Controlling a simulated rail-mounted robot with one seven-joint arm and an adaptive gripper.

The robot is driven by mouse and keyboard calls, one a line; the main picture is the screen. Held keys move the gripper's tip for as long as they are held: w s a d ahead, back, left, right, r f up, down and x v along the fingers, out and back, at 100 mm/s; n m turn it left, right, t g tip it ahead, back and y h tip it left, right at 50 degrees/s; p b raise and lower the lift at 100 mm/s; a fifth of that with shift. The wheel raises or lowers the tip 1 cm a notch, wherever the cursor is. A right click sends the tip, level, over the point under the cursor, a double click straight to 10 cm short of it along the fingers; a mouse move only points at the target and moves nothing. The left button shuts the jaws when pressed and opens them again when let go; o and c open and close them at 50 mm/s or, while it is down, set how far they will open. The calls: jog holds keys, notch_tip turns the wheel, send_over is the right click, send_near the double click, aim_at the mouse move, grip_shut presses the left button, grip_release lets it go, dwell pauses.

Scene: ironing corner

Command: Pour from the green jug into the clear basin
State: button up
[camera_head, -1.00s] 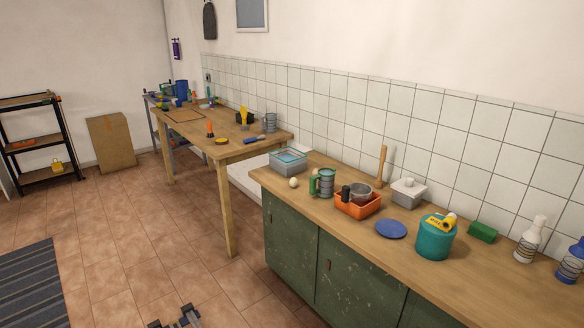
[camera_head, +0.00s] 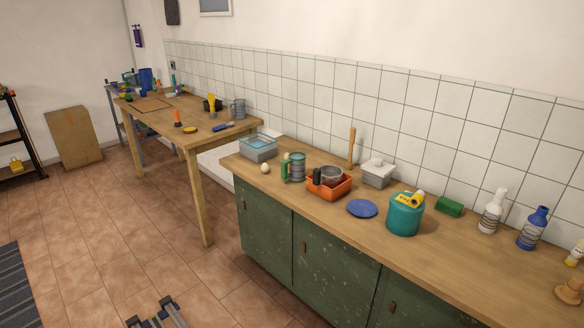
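The green jug (camera_head: 297,166) stands upright on the green cabinet's wooden worktop, with its bright green handle (camera_head: 285,168) facing left. Its body is grey-green with darker bands; its contents cannot be seen. The clear basin (camera_head: 258,153) is a see-through rectangular tub with bluish content, on the worktop's far left end, behind and left of the jug. My gripper (camera_head: 150,312) shows only in part at the bottom edge, low over the floor and far from both. Its two tips look apart, with nothing seen between them.
A white egg-like ball (camera_head: 265,168) lies in front of the basin. Right of the jug are an orange tray (camera_head: 330,190) holding a metal pot, a blue plate (camera_head: 362,208), a teal pot (camera_head: 404,217) and bottles. A wooden table (camera_head: 185,118) stands beyond. The floor in front is clear.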

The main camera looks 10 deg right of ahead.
dwell(0.4)
jog(key=o, duration=1.2)
jog(key=shift+c, duration=0.2)
